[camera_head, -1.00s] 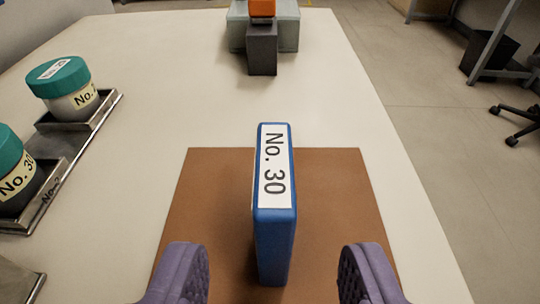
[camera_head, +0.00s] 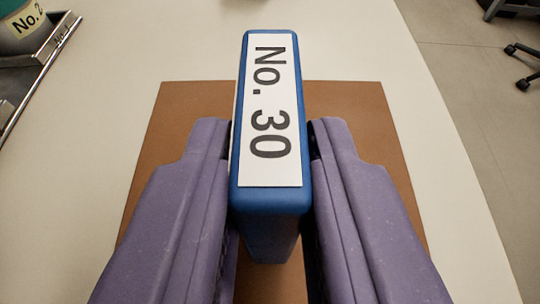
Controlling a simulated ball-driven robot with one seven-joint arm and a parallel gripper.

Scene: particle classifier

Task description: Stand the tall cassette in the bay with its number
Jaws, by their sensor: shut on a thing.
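A tall blue cassette (camera_head: 272,222) stands upright on a brown mat (camera_head: 350,105). The lower part of the cassette is partly hidden between the fingers. No bay numbered 30 shows in this view.
The white table (camera_head: 330,45) is clear beyond the mat. The table's right edge drops to a grey floor (camera_head: 470,95), where a chair base (camera_head: 525,60) shows.

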